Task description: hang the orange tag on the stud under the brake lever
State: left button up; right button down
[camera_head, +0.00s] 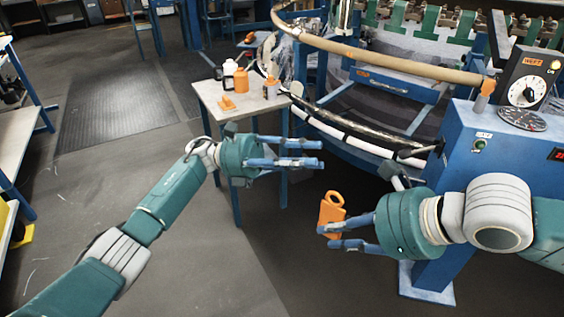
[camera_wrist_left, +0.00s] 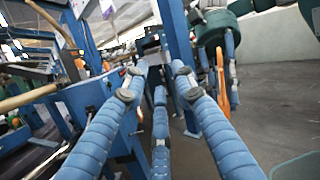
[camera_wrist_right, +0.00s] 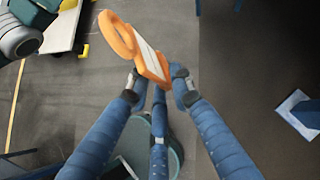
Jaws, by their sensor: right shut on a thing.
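The orange tag (camera_head: 331,208) has a ring at one end and a pale panel. My right gripper (camera_head: 326,237) is shut on it and holds it in the air left of the blue machine cabinet. In the right wrist view the tag (camera_wrist_right: 148,62) sits between the fingertips, ring end pointing up and left. What looks like the brake lever (camera_head: 422,152) is a dark lever with a black knob at the cabinet's left side. I cannot make out the stud beneath it. My left gripper (camera_head: 322,153) is open and empty in front of the small table.
The blue cabinet (camera_head: 455,150) carries a dial box (camera_head: 527,80) and a round gauge (camera_head: 522,119). The loom's curved rail (camera_head: 400,66) spans behind. A small table (camera_head: 211,94) holds bottles and an orange item. Open floor lies at the lower middle.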

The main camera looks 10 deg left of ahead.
pick_arm(q)
jog(key=s+a+r+m+g+y, duration=0.2)
jog(key=s+a+m+g+y, duration=0.25)
jog(key=s+m, duration=0.2)
jog(key=shift+m, duration=0.25)
jog(key=x, duration=0.8)
jog(key=w+x, duration=0.1)
jog(key=x, duration=0.3)
jog(key=shift+d+r, duration=0.1)
jog(key=shift+d, duration=0.15)
grip_shut()
pick_arm(e)
jog(key=c, duration=1.5)
grip_release()
jog(key=shift+o, duration=0.2)
